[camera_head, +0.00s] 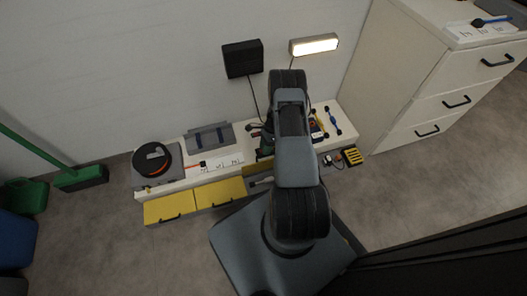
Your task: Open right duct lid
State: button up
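No part is clearly recognisable as the right duct lid. Two yellow panels with dark handles, a left one (169,209) and a right one (220,193), sit along the front of the low white bench (180,186). Both look closed, though I cannot be sure. More yellow shows farther right, mostly hidden by my arm. My arm rises through the middle of the view and covers part of the bench. My gripper's fingers cannot be made out; they are hidden or out of view.
A dark round reel (152,158) and a grey box (209,136) stand on the bench's left. Small tools lie at its right. A white drawer cabinet (430,90) stands right. A green broom (79,178) leans left.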

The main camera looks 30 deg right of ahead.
jog(key=p+v, duration=0.2)
jog(key=v, duration=0.9)
jog(key=shift+p, duration=0.4)
jog(key=shift+s+d+r, duration=0.1)
jog(key=w+a+r+n+t+h+p, duration=0.1)
jog(key=a+r+n+p, duration=0.3)
jog(key=r, duration=0.8)
jog(key=a+r+n+h+p, duration=0.1)
jog(key=a+r+n+p, duration=0.15)
jog(key=r+p, duration=0.7)
jog(key=w+a+r+n+t+h+p, duration=0.1)
jog(key=a+r+n, duration=0.2)
jog(key=r, duration=1.3)
jog(key=s+a+r+n+t+p, duration=0.1)
jog(key=s+a+r+n+p, duration=0.3)
jog(key=r, duration=0.6)
jog(key=s+a+r+n+t+h+p, duration=0.1)
jog(key=s+a+r+n+p, duration=0.3)
jog(key=s+r+p, duration=0.3)
jog(key=s+a+r+n+t+h+p, duration=0.1)
jog(key=s+a+r+n+p, duration=0.3)
jog(key=r, duration=1)
jog(key=s+a+t+p, duration=0.1)
jog(key=s+p, duration=0.1)
jog(key=p, duration=0.1)
jog(key=shift+a+r+n, duration=0.25)
jog(key=shift+r+n, duration=0.1)
jog(key=shift+s, duration=0.1)
